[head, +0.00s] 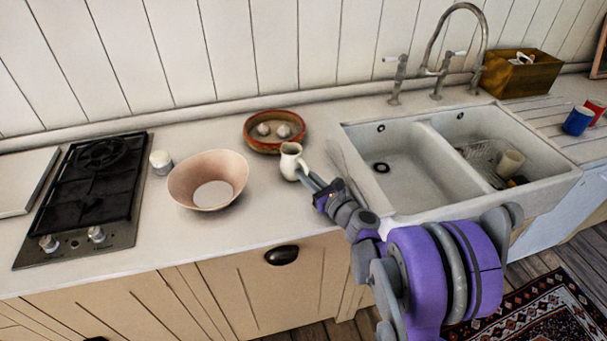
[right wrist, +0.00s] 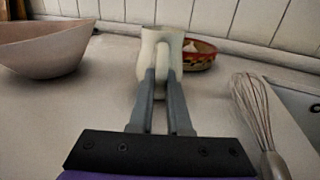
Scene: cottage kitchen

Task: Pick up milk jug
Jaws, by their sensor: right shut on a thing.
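The milk jug (head: 290,160) is a small cream jug on the white counter, between the pink bowl and the sink. My right gripper (head: 308,178) reaches it from the lower right and is shut on its handle side. In the right wrist view the jug (right wrist: 150,50) stands upright between and beyond the fingertips of my right gripper (right wrist: 162,75), which close around its handle. I cannot tell whether its base touches the counter. My left gripper is not in view.
A pink bowl (head: 208,182) stands to the left. A patterned red dish (head: 275,146) with garlic sits just behind the jug. A whisk (right wrist: 256,115) lies to the right, near the double sink (head: 400,165). A black hob (head: 95,185) is at far left.

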